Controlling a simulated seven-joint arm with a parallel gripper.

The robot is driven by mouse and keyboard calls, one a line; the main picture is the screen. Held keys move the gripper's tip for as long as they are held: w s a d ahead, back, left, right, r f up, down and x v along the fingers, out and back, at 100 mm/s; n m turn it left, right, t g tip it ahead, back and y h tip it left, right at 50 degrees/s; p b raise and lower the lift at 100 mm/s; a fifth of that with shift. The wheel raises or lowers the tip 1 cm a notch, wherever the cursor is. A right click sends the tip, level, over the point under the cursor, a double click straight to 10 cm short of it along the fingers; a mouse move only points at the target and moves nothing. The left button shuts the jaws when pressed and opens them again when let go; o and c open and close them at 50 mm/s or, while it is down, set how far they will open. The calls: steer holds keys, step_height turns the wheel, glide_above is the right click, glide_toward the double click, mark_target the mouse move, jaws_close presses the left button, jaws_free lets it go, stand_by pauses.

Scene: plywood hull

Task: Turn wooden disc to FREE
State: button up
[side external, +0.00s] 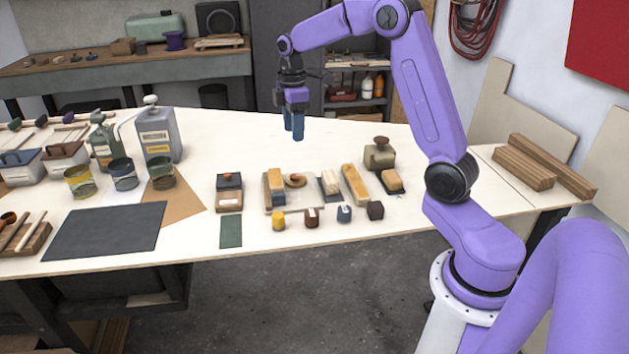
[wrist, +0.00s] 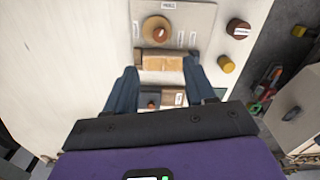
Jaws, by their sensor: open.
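The wooden disc (side external: 294,181) lies flat on a pale board (side external: 300,198) on the bench, beside a wooden block (side external: 274,188). In the wrist view the round disc (wrist: 155,31) has a reddish knob or mark at its middle. Small white labels stand on the board around it; their words are too small to read surely, so the disc's setting cannot be told. My gripper (side external: 293,132) is open and empty, high above the bench and apart from the disc. In the wrist view my gripper (wrist: 160,80) has its blue fingers spread below the disc, with the wooden block (wrist: 160,61) showing between them.
A dark box with an orange-red top (side external: 229,190) stands left of the board. Several small coloured pieces, including a yellow one (side external: 278,220), line the front. Wooden blocks (side external: 355,184) and a squat jar (side external: 380,153) stand to the right. Bench behind the board is clear.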

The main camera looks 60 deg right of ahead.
steer(key=s+a+r, duration=0.4)
steer(key=s+a, duration=0.1)
steer(key=a, duration=0.5)
steer(key=s+a+f, duration=0.2)
steer(key=s+a, duration=0.8)
steer(key=s, duration=0.5)
steer(key=shift+n, duration=0.3)
steer(key=s+d+f, duration=0.1)
steer(key=s+f, duration=0.2)
steer(key=s, duration=1.1)
steer(key=shift+s+f, duration=0.15)
steer(key=shift+f, duration=0.25)
